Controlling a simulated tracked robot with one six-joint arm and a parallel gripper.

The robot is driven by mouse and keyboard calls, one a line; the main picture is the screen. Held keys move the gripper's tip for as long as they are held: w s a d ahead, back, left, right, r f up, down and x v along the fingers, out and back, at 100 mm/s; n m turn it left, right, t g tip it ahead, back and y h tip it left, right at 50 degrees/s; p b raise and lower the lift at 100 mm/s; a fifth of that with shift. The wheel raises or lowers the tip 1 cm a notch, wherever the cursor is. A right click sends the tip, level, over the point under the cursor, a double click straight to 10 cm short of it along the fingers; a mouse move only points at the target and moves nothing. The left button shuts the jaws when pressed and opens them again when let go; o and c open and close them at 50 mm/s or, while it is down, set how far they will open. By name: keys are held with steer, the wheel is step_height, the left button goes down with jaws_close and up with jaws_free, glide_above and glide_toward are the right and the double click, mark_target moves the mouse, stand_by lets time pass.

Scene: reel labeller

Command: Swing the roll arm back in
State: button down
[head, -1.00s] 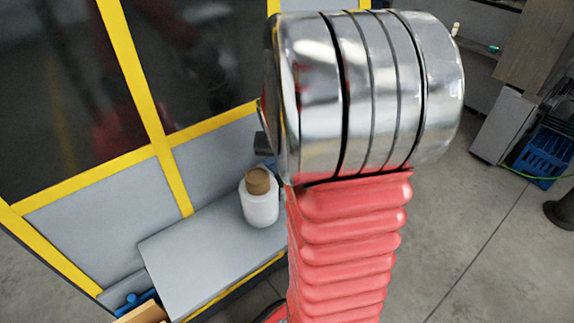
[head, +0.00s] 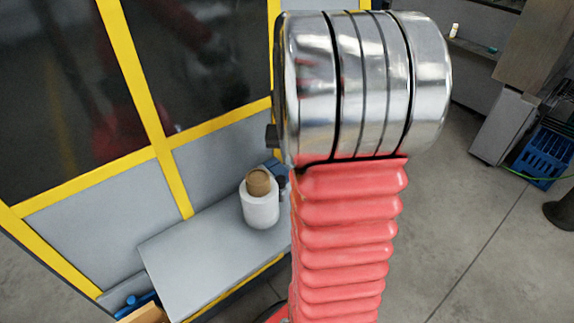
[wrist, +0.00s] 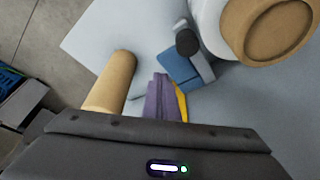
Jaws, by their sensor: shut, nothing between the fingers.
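A white roll (head: 261,208) with a brown core stands upright on a grey shelf in the head view. It also shows at the upper right of the wrist view (wrist: 212,35). In the wrist view a blue block (wrist: 183,68) with a dark round knob (wrist: 187,42) sits beside the roll. A tan cylinder (wrist: 110,82) lies to the left; I cannot tell whether it belongs to the roll arm. My gripper (wrist: 163,92) shows purple fingers, shut and empty, just short of the blue block. Contact is unclear. My own arm hides much of this area in the head view.
The grey shelf (head: 190,262) juts from a yellow-framed cabinet (head: 158,140) with dark panels. Blue and tan items lie at its lower left end. A blue crate (head: 545,155) stands on the floor at the right.

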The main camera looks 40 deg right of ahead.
steer(key=w+v, duration=0.2)
steer(key=v, duration=0.7)
steer(key=shift+a+r, duration=0.2)
steer(key=shift+a, duration=0.2)
steer(key=shift+s, duration=0.2)
steer(key=s+a+r+n+t+y, duration=0.1)
steer(key=s+a+n, duration=0.2)
steer(key=a, duration=0.7)
steer(key=s+a+r+n+t+y, duration=0.1)
steer(key=s+a+r+n, duration=0.1)
steer(key=a, duration=0.8)
steer(key=s+a+r+n+t+y, duration=0.1)
steer(key=s+a+n, duration=0.4)
steer(key=a, duration=0.5)
steer(key=shift+s+a+r, duration=0.2)
steer(key=shift+s+r, duration=0.05)
steer(key=shift+r, duration=0.2)
